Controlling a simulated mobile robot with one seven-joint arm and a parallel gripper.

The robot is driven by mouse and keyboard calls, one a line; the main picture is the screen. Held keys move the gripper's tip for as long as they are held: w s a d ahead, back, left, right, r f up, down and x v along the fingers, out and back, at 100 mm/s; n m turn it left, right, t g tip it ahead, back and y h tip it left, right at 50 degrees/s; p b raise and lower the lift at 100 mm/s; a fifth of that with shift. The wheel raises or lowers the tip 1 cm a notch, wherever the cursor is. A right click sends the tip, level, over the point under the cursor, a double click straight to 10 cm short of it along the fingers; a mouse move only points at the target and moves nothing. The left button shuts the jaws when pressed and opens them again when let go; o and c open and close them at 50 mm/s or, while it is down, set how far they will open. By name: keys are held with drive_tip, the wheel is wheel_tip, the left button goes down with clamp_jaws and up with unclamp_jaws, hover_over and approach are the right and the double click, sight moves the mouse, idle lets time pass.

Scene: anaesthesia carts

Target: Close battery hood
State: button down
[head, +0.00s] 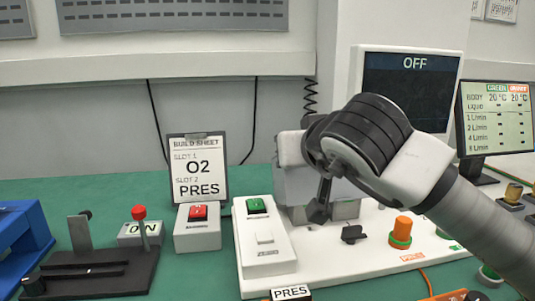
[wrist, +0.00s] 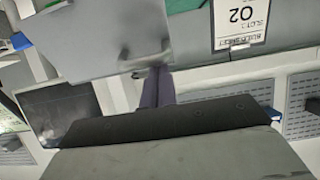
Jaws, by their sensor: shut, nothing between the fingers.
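A grey box-like part (head: 292,187), which looks like the battery hood, stands on the white console behind my gripper in the head view. A flat grey panel, likely the same hood (wrist: 90,40), fills the upper left of the wrist view. My gripper (head: 319,212) points down in front of the hood, its dark fingers together and empty. The fingers (wrist: 157,84) also show in the wrist view, overlapping the panel's edge. I cannot tell whether they touch it. My wrist hides much of the hood, so its exact opening angle is unclear.
The white console (head: 310,270) carries a green button (head: 257,205), a black knob (head: 354,234) and an orange knob (head: 401,231). A build sheet (head: 199,168), a red switch box (head: 197,227) and a red-tipped lever (head: 139,213) stand left. An OFF screen (head: 377,88) stands behind.

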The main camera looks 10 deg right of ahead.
drive_tip(key=s+f+t+b, duration=0.1)
drive_tip(key=s+f+b, duration=0.4)
drive_tip(key=b, duration=0.2)
drive_tip(key=shift+s+f+t, duration=0.15)
drive_tip(key=shift+f+t, duration=0.15)
drive_tip(key=shift+t, duration=0.1)
